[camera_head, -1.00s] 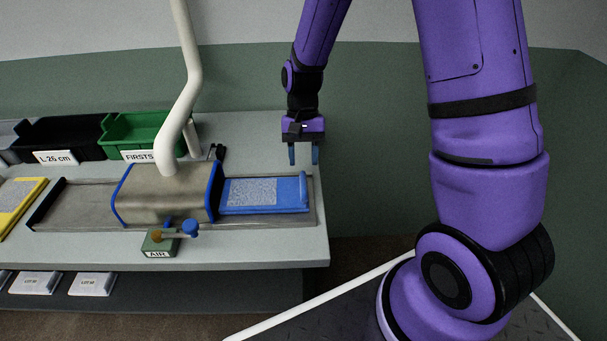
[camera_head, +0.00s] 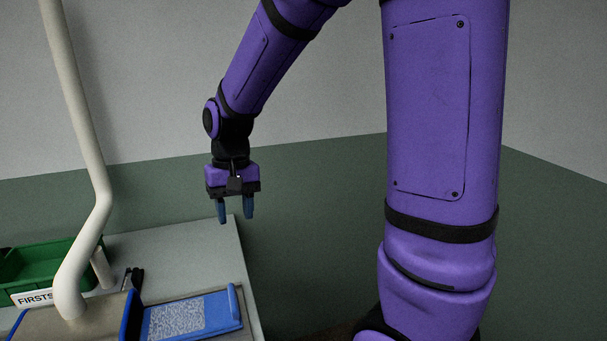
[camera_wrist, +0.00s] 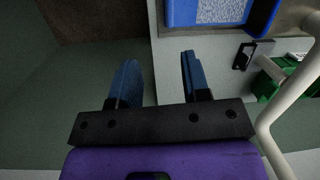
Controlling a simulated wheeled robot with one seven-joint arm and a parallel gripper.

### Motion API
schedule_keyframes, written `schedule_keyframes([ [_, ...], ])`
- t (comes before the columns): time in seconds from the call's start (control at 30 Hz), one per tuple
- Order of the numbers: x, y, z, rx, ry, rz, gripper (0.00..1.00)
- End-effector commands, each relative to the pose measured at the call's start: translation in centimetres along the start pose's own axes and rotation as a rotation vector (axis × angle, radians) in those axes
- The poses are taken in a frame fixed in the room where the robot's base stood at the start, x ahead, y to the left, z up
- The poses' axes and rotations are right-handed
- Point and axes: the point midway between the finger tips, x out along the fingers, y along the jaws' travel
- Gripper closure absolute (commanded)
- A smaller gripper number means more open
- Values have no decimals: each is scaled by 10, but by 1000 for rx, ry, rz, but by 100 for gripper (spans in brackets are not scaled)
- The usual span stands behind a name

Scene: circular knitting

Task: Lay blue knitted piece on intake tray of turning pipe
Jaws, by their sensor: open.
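My gripper (camera_head: 235,213) is open and empty, pointing down beside the table's far right corner. In the wrist view, its two blue fingers (camera_wrist: 160,60) are apart with nothing between them. The tray also shows at the top of the wrist view (camera_wrist: 181,14). No separate blue knitted piece can be made out.
A green bin (camera_head: 45,264) labelled FIRSTS stands at the left, with a small black item (camera_head: 133,281) nearby. The grey table (camera_head: 190,254) is clear behind the tray. Open floor lies right of the table.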

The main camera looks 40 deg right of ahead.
Motion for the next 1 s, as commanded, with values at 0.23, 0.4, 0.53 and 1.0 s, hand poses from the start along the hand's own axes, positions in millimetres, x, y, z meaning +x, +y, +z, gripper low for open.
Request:
schedule_keyframes([
  [0.23, -54, 18, 49, -89, 179, -8, 57],
  [0.4, -80, 32, 85, -146, 297, -5, 57],
  [0.53, -95, 43, 112, -188, 387, 1, 57],
  [1.0, -112, 67, 172, -276, 586, 28, 57],
])
